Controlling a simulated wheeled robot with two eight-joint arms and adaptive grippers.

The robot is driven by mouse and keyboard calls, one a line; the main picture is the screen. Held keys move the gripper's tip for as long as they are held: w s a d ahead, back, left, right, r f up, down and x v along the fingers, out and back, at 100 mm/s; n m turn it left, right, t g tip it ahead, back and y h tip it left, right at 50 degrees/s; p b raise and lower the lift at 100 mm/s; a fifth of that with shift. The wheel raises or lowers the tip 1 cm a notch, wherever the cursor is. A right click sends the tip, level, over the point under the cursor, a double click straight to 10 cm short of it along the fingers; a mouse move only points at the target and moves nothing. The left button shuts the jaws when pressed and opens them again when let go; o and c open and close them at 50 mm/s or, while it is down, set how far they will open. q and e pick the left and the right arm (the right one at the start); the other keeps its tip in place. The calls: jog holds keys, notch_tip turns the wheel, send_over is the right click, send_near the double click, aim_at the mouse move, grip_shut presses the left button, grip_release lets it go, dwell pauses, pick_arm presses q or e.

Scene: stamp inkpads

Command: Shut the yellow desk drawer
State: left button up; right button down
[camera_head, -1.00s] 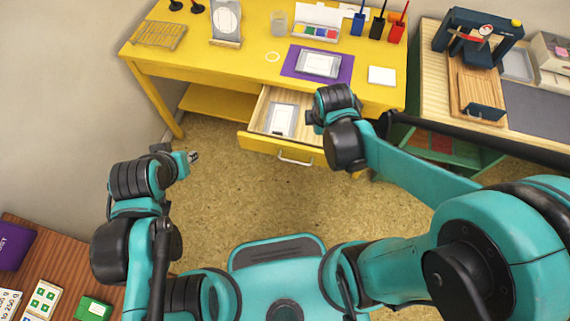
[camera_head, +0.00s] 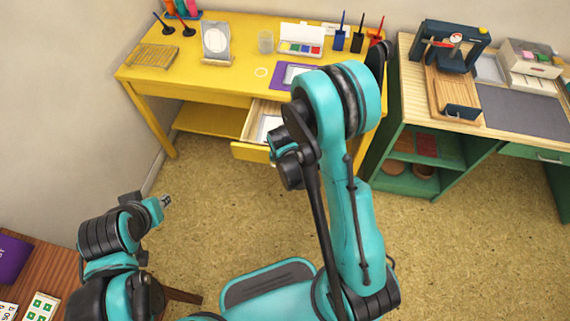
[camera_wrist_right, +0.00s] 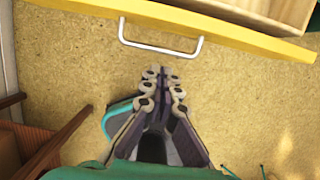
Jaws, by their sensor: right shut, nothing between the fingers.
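The yellow desk (camera_head: 185,86) stands against the wall, and its drawer (camera_head: 249,152) is pulled out. Wooden inside walls and a pale item (camera_head: 268,126) in the drawer show; my right arm hides its right part. In the right wrist view, the yellow drawer front (camera_wrist_right: 245,40) crosses the top with its pale bar handle (camera_wrist_right: 160,48). My right gripper (camera_wrist_right: 163,72) is shut and empty, pointing at the handle and appearing just short of it. In the head view the right fingertips are hidden. My left gripper (camera_head: 166,200) is over the floor, far from the drawer; its jaws are too small to judge.
A green cabinet with a pale wooden top (camera_head: 412,85) stands right of the desk. A brown table (camera_head: 45,275) is at lower left. Stamping items, such as a paint set (camera_head: 301,40), stand on the desk. The floor before the drawer is clear.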

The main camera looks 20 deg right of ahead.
jog(key=w+d+f, duration=0.2)
jog(key=w, duration=0.1)
jog(key=shift+w+f, duration=0.1)
jog(key=shift+f, duration=0.1)
pick_arm(q)
jog(key=shift+f, duration=0.25)
pick_arm(e)
jog(key=shift+w+d, duration=0.2)
jog(key=shift+w, duration=0.15)
